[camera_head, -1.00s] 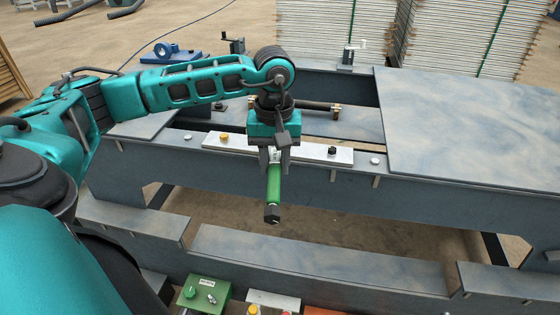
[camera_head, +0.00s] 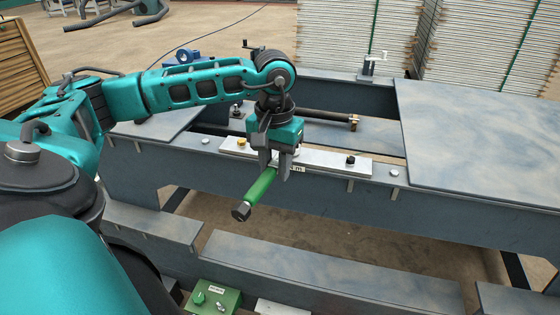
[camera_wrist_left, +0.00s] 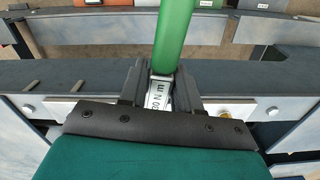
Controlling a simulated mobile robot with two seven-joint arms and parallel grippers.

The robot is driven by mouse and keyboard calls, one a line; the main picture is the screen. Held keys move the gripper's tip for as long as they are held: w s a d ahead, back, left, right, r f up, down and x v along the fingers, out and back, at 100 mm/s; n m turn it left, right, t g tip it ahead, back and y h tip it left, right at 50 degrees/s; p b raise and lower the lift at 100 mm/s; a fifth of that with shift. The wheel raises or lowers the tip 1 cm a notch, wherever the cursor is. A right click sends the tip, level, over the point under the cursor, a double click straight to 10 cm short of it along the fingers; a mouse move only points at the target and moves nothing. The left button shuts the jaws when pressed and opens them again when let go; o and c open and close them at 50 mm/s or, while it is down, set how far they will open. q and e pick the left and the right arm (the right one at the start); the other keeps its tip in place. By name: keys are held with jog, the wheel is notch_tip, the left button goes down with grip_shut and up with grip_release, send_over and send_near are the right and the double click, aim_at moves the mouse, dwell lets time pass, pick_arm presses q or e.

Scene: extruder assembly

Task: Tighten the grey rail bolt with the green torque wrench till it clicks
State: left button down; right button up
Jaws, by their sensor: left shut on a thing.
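The green torque wrench (camera_head: 262,187) is held near the rail by my left gripper (camera_head: 273,168), which is shut on it. Its green handle slants toward the lower left and ends in a dark knob. In the left wrist view the handle (camera_wrist_left: 174,35) runs upward from between the fingers, and a label ending in "N m" shows there. The pale rail (camera_head: 325,161) lies on the grey beam, with a yellow bolt (camera_head: 241,142) at its left and a black bolt (camera_head: 350,160) at its right. I cannot make out the grey rail bolt; my gripper covers the rail's middle. My right gripper is not in view.
The grey beam (camera_head: 440,190) runs across the frame, with a wide flat plate (camera_head: 480,140) at right. A green box (camera_head: 213,297) with knobs stands at the lower front. A clamp with a handle (camera_head: 373,65) stands at the back. The space before the wrench is open.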

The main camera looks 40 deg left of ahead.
pick_arm(q)
jog(key=shift+w+d+n, duration=0.3)
jog(key=shift+d+n, duration=0.2)
jog(key=shift+n, duration=0.2)
jog(key=shift+r+p, duration=0.35)
jog(key=shift+r, duration=0.05)
jog(key=shift+r, duration=0.2)
dwell(0.7)
jog(key=shift+r+p, duration=0.3)
jog(key=shift+r, duration=0.25)
jog(key=shift+r, duration=0.1)
notch_tip(320, 180, up, 5)
jog(key=p, duration=0.4)
dwell(0.4)
